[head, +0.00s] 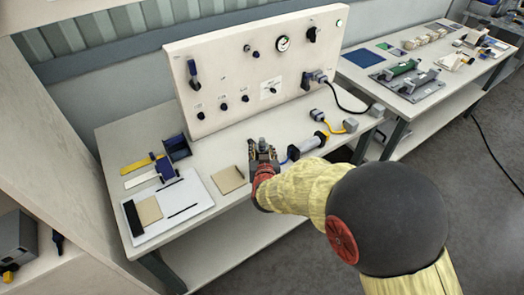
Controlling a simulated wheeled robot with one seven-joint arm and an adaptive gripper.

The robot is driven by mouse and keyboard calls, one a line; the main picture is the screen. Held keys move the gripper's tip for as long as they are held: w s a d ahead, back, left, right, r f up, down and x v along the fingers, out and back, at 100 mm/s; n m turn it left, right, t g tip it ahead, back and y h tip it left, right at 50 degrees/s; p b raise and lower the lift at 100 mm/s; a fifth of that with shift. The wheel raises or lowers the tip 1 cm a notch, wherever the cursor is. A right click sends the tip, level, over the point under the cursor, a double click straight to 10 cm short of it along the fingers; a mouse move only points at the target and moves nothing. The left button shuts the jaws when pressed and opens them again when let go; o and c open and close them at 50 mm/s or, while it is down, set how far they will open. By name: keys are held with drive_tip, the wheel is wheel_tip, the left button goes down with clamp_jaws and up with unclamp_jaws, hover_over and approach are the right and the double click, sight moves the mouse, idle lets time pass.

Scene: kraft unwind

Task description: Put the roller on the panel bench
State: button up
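The panel bench (225,160) is the white table with an upright panel (210,90) carrying knobs, switches and a gauge. A green roller (399,68) rests in a grey cradle plate (415,92) on the bench at the right. A pale cylinder with dark ends (305,147) lies on the panel bench, just right of my gripper; I cannot tell whether it is also a roller. My gripper (262,147) is over the front middle of the panel bench, apart from the green roller. Its fingers are small and dark, and I cannot tell whether they are open.
A white board (195,195), a tan pad (228,180), a dark blue holder (176,147) and a yellow-handled tool (140,163) lie on the left. Plugs and cables (345,125) occupy the right end. A floor gap separates the benches. A wooden shelf stands at far left.

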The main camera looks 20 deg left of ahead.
drive_tip(key=shift+o, duration=1.4)
drive_tip(key=shift+r, duration=0.25)
drive_tip(key=p+v, duration=0.2)
drive_tip(key=v, duration=1)
drive_tip(key=shift+f+p, duration=0.15)
drive_tip(key=shift+p, duration=0.2)
